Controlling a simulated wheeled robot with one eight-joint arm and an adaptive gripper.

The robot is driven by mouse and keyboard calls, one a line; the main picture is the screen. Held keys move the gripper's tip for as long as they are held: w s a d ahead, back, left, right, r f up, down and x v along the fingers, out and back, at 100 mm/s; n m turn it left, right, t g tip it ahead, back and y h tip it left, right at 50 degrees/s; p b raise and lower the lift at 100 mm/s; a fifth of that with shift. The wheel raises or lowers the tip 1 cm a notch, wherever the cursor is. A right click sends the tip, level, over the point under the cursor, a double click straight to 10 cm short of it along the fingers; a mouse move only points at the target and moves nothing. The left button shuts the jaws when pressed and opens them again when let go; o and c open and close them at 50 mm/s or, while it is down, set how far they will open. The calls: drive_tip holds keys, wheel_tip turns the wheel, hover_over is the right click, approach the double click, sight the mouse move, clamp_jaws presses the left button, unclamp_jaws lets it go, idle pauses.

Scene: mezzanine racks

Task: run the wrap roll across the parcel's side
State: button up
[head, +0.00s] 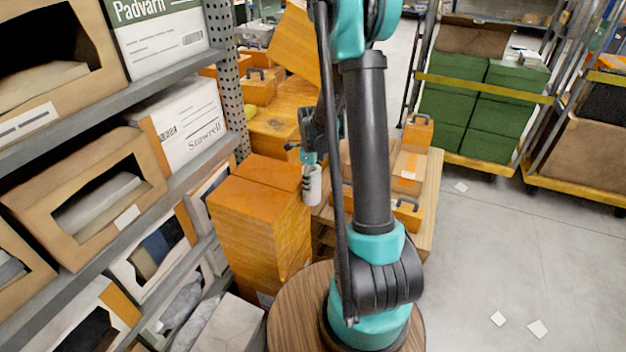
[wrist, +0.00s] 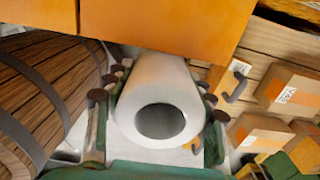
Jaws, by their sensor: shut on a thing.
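The white wrap roll (head: 312,187) hangs upright beside the right-hand side of a tall orange parcel (head: 250,220). My gripper (head: 308,170) is shut on the roll. In the wrist view the roll (wrist: 163,88) sits between the two fingers, with its hollow end facing the camera. The orange parcel (wrist: 165,25) fills the top of that view, and the roll's far end meets its lower edge in the picture. I cannot tell whether the roll touches the parcel. My arm hides part of the area right of the roll.
A shelf rack (head: 190,65) with open cartons stands close on the left. A wooden pallet (head: 432,190) with boxes and orange cases lies behind my arm. Carts with green crates (head: 455,85) stand at the back right. The floor (head: 520,265) at right is mostly clear, with a few paper scraps.

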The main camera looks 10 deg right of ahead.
drive_tip(key=shift+s+a, duration=0.8)
drive_tip(key=shift+s, duration=0.1)
drive_tip(key=s+a, duration=0.8)
drive_tip(key=s, duration=0.4)
drive_tip(key=shift+a, duration=0.35)
idle(1.3)
drive_tip(key=shift+s, duration=0.15)
drive_tip(key=shift+w, duration=0.25)
idle(0.9)
drive_tip(key=shift+d, duration=0.15)
drive_tip(key=w+d, duration=0.7)
drive_tip(key=w, duration=0.2)
drive_tip(key=shift+w, duration=0.3)
idle(1.3)
